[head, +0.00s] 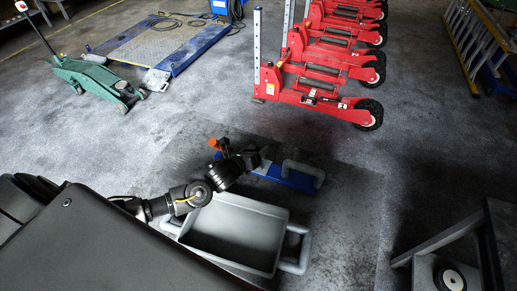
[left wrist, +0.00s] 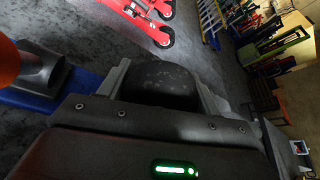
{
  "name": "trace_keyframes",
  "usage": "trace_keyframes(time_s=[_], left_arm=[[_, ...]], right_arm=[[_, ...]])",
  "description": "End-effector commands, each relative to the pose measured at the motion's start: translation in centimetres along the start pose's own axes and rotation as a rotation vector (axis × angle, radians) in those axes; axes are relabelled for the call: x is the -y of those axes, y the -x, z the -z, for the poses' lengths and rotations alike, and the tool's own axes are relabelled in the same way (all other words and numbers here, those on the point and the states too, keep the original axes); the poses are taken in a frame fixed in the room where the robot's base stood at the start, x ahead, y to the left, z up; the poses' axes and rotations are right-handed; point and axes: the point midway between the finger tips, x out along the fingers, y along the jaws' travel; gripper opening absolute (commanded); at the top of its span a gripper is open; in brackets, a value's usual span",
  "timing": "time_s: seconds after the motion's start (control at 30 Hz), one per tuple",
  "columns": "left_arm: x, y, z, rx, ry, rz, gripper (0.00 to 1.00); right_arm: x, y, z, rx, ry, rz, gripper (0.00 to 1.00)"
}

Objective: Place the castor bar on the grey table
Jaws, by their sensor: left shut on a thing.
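My left gripper (head: 257,160) reaches over a blue bar (head: 290,178) with a grey bent tube. In the left wrist view, its two grey fingers are closed around a dark rounded piece (left wrist: 160,82). The blue bar (left wrist: 85,80), a grey metal socket (left wrist: 42,70) and an orange part (left wrist: 8,62) show beside it. I take these to be the castor bar, but cannot tell how the dark piece joins the blue bar. A dark-topped grey frame (head: 488,230) at the lower right may be the grey table. My right gripper is not in view.
A grey tray (head: 272,212) with tube handles stands below my left arm. Red wheeled units (head: 318,90) stand at the back right. A green trolley jack (head: 92,78) and a blue-edged platform (head: 165,45) are at the back left. The floor at right centre is clear.

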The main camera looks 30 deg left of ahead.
Motion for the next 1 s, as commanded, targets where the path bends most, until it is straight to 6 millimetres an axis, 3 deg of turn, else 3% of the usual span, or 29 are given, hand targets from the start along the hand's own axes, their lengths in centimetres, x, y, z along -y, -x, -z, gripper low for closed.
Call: trace_keyframes(time_s=[0.23,0.5,0.93,0.97,1.0], left_arm=[[-0.7,-0.4,-0.1,0.006,0.002,0.002,0.0],[-1.9,-1.3,2.2,0.006,0.003,0.002,0.0],[-2.1,-1.5,2.7,0.006,0.003,0.003,0.0],[-2.2,-1.5,3.0,-0.001,-0.001,-0.001,0.68],[-2.2,-1.4,3.0,-0.001,-0.001,-0.001,0.73]], right_arm=[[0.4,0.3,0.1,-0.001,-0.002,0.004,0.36],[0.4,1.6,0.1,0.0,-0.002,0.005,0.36],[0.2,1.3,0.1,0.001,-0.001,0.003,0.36],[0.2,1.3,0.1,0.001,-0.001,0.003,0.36],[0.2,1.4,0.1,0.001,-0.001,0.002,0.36]])
